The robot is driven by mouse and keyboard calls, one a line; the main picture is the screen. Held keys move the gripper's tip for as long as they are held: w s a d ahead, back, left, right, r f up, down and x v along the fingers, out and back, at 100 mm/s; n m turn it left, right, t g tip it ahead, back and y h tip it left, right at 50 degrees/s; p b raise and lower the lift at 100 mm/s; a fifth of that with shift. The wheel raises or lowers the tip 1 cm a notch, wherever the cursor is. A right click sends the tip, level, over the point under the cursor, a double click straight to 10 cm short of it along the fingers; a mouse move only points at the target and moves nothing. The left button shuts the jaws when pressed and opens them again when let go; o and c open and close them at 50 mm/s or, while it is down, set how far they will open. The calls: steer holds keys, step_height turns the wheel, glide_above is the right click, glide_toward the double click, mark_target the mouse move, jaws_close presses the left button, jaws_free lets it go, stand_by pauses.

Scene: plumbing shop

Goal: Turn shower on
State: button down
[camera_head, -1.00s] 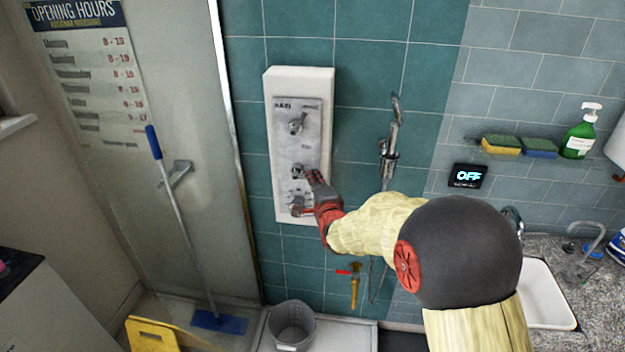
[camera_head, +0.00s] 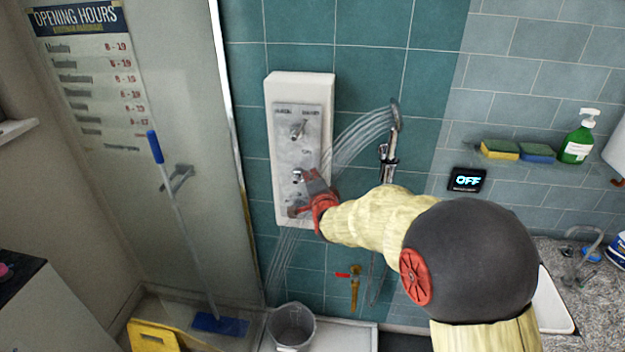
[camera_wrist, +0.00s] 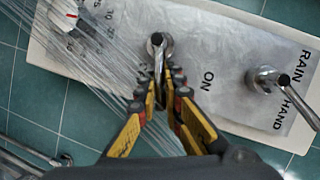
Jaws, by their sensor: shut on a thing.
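The white shower panel (camera_head: 301,87) with a grey metal face is on the teal tiled wall. It has an upper lever (camera_head: 297,130) labelled RAIN and HAND, a middle lever (camera_wrist: 160,46) near the word ON, and a dial with numbers (camera_wrist: 66,14). My gripper (camera_wrist: 163,85) is shut on the middle lever, with its yellow and black fingers on either side of it. In the head view my red wrist partly covers the lower panel and dial. Water streams from the hand shower head (camera_head: 395,116) in an arc down to the left, across the panel.
A small wall display (camera_head: 467,180) reads OFF. A grey bucket (camera_head: 291,325) stands below the panel. A glass partition and a blue mop (camera_head: 185,230) are on the left. A brass tap (camera_head: 355,285) is low on the wall. Sponges and a green soap bottle (camera_head: 577,145) are at right.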

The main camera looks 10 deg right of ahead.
steer(key=n+p, duration=0.1)
steer(key=r+n+g+p, duration=0.1)
steer(key=p, duration=0.1)
steer(key=shift+w+a+r+h, duration=0.1)
steer(key=shift+a+r+h, duration=0.1)
steer(key=shift+a+h, duration=0.2)
steer(key=p, duration=0.2)
steer(key=n+p, duration=0.1)
steer(key=p, duration=0.1)
steer(key=shift+w+a+r+g+h, duration=0.1)
steer(key=shift+a+r+g+h, duration=0.1)
steer(key=shift+r+g+h, duration=0.15)
steer(key=shift+a+n+p, duration=0.1)
steer(key=shift+n+p, duration=0.3)
steer(key=shift+p, duration=0.4)
steer(key=shift+f+p, duration=0.1)
steer(key=shift+p, duration=0.25)
steer(key=c, duration=2)
jaws_free()
steer(key=shift+w, duration=0.1)
steer(key=shift+c, duration=0.2)
steer(key=shift+o, duration=0.4)
